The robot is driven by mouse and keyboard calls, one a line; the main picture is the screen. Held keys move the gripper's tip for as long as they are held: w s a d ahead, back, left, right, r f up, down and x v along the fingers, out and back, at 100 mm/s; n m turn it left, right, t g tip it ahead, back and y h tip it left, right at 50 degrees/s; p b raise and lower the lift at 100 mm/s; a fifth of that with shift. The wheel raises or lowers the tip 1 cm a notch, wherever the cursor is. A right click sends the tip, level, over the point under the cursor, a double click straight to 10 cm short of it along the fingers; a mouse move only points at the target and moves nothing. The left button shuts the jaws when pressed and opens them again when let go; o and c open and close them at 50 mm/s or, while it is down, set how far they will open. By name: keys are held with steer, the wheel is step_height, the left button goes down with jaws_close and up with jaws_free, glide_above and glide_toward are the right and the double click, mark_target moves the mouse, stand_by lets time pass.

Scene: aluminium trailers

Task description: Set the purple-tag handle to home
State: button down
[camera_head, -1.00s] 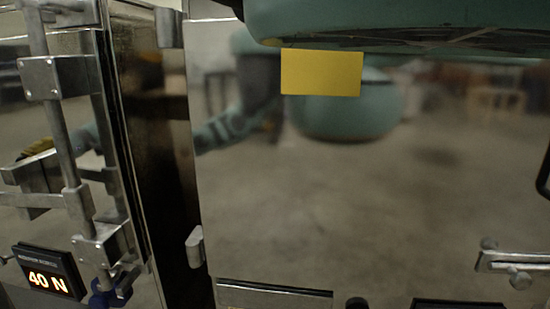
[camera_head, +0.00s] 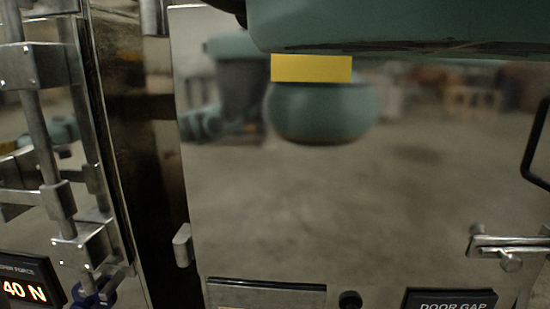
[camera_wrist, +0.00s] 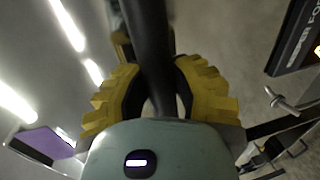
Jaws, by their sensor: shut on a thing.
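In the wrist view, my gripper (camera_wrist: 165,95) has its two yellow ridged fingers closed around a dark round bar (camera_wrist: 150,45). The bar runs up from between the fingers to the top edge; its far end is out of view. A purple tag (camera_wrist: 42,143) shows at the lower left, on a dark-edged piece apart from the fingers. I cannot tell how the tag joins the bar. My gripper is not directly visible in the head view.
In the head view, shiny door panels carry a yellow label (camera_head: 311,68), a metal latch (camera_head: 510,248) and a "DOOR GAP" display (camera_head: 450,300). Lock rods (camera_head: 35,120) and a "40 N" display (camera_head: 28,287) stand left. A black handle (camera_head: 537,150) is at the right edge.

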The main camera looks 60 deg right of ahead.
steer(key=shift+d+f, duration=0.1)
steer(key=shift+d, duration=0.05)
steer(key=c, duration=0.7)
jaws_free()
steer(key=shift+d, duration=0.1)
steer(key=shift+c, duration=0.2)
steer(key=v, duration=1.2)
